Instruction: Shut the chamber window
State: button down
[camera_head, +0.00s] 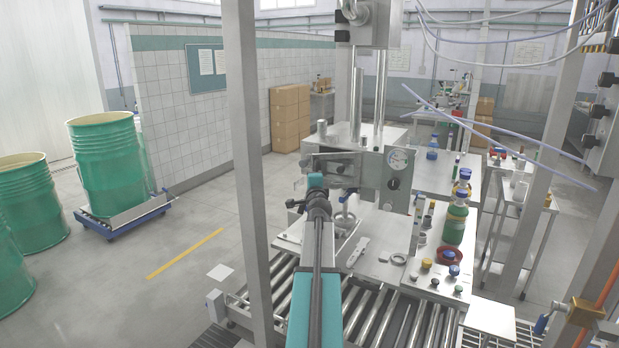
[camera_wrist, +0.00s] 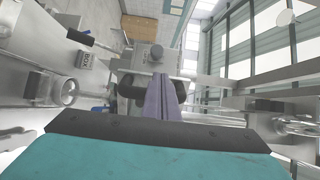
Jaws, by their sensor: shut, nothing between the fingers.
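The filling chamber (camera_head: 373,178) is a metal box with a round gauge on its front, in the middle of the head view. A framed pane (camera_head: 336,162), which looks like its window, is at the box's left; I cannot tell how far it stands open. My arm reaches up to it from below, and its dark and teal end covers part of the chamber front. In the wrist view my gripper (camera_wrist: 166,98) shows two grey-purple fingers, shut together and empty. They lie close in front of a metal bar (camera_wrist: 205,79); I cannot tell whether they touch it.
A roller conveyor (camera_head: 375,312) runs below the chamber. A steel side table holds a green bottle (camera_head: 454,225), a red ring (camera_head: 447,256) and several caps. A grey post (camera_head: 248,170) stands left of my arm.

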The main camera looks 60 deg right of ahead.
jog(key=a+p, duration=0.1)
jog(key=a, duration=0.8)
jog(key=shift+s+a, duration=0.15)
jog(key=shift+a, duration=0.1)
dwell(0.4)
jog(key=a+f+m+t+y, duration=0.3)
jog(key=a+m+y, duration=0.15)
jog(key=m, duration=0.55)
jog(key=s+d+r+m, duration=0.1)
jog(key=s+d+m, duration=0.1)
jog(key=s, duration=0.5)
jog(key=s+d+r+m+h, duration=0.1)
jog(key=s+d+m, duration=0.2)
jog(key=s, duration=0.4)
jog(key=shift+s+r, duration=0.15)
jog(key=shift+s, duration=0.2)
jog(key=shift+h, duration=0.25)
